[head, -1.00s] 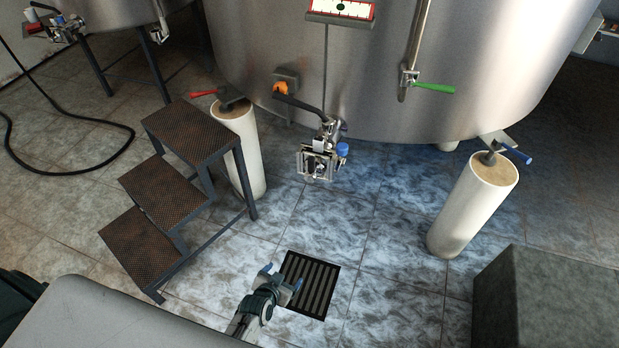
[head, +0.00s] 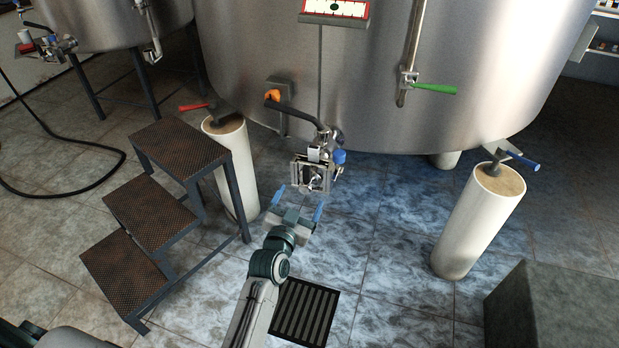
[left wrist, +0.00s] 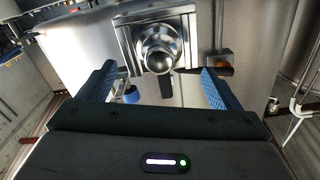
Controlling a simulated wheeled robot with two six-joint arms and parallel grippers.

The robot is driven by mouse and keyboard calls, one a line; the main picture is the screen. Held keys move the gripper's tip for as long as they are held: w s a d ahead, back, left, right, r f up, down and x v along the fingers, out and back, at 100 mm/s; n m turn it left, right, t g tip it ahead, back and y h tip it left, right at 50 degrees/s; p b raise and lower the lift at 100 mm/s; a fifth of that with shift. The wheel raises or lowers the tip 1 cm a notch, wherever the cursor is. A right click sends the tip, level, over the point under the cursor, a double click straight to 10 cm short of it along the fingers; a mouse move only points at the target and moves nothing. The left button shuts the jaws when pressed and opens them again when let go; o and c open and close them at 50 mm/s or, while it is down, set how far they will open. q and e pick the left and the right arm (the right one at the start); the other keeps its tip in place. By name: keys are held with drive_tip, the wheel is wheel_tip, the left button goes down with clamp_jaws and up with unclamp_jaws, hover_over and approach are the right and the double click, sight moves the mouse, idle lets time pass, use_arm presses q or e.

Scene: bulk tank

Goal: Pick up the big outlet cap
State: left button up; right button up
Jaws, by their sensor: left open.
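The outlet assembly (head: 316,172) hangs at the lower front of the big steel tank, with a square metal frame and a blue knob (head: 339,157). In the left wrist view a round shiny metal piece (left wrist: 160,50), apparently the outlet end or its cap, faces me in a square metal plate (left wrist: 128,42). I cannot tell whether it is the cap. My left gripper (head: 303,196) is open and empty just below and in front of the outlet; its blue fingers (left wrist: 158,86) stand on either side of the view, apart from the metal piece. My right gripper is not in view.
A three-step stool (head: 152,212) stands left of the outlet. White leg posts (head: 478,220) support the tank on both sides. A floor drain (head: 303,312) lies below my arm, and a grey block (head: 555,305) stands at the lower right. The floor between is clear.

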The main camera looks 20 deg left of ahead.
sight(305, 189)
use_arm(q)
drive_tip(key=w, duration=0.5)
drive_tip(key=shift+w+d, duration=0.15)
drive_tip(key=shift+w, duration=0.2)
drive_tip(key=c, duration=1.3)
drive_tip(key=shift+r, duration=0.1)
drive_tip(key=shift+r, duration=0.1)
